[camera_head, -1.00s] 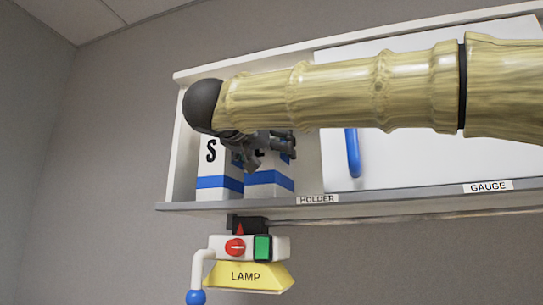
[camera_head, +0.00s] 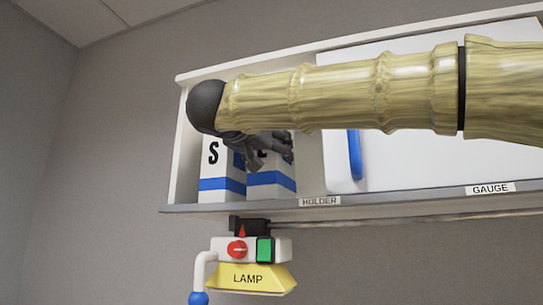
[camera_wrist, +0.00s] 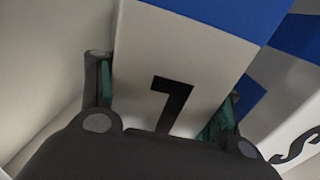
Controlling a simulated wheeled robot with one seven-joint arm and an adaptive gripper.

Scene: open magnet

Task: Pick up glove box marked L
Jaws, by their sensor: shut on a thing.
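The glove box marked L (camera_head: 270,182) stands upright on the shelf in the head view, white with a blue band. My arm and gripper hide its upper part. In the wrist view the box (camera_wrist: 180,55) fills the middle, its black L upside down. My gripper (camera_head: 268,150) is at the box's upper part. In the wrist view its two fingers (camera_wrist: 165,100) sit on either side of the box, shut on it. I cannot tell whether the box is clear of the shelf.
The box marked S (camera_head: 216,168) stands close on the left, and also shows in the wrist view (camera_wrist: 290,125). The shelf edge (camera_head: 400,199) runs below. A white panel with a blue handle (camera_head: 354,155) is at right. A yellow lamp (camera_head: 250,278) hangs under the shelf.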

